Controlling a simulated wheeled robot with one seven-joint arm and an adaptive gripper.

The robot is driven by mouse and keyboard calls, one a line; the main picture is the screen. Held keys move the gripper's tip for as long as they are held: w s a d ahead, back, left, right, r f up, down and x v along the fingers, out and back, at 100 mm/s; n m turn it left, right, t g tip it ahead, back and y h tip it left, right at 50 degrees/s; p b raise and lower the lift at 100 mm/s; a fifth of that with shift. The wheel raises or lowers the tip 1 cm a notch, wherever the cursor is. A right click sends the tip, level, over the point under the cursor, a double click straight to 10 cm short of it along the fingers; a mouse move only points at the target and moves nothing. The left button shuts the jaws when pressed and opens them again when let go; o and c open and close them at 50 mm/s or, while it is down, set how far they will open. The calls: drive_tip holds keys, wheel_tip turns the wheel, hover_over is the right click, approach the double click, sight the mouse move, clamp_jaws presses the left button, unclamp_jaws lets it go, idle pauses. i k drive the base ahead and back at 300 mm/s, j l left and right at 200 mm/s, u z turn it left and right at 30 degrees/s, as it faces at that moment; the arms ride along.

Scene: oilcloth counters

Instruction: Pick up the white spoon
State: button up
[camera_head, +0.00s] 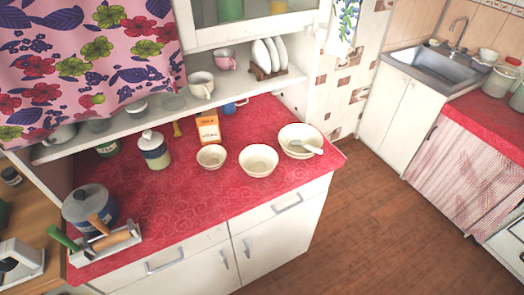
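The white spoon (309,148) rests in the rightmost and largest cream bowl (288,136), with its handle end reaching over the bowl's right side. The bowl stands on the red oilcloth counter (180,199) near its right end. My gripper is not in the head camera view.
Two more bowls, a middle one (258,172) and a smaller one (212,166), stand left of it. An orange box (207,127) and a lidded jar (154,150) stand behind. A shelf (150,115) overhangs the counter's back. The wooden floor (345,225) is clear.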

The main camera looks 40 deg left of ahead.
sight(309, 147)
drive_tip(key=k+u, duration=0.1)
drive_tip(key=u, duration=1.35)
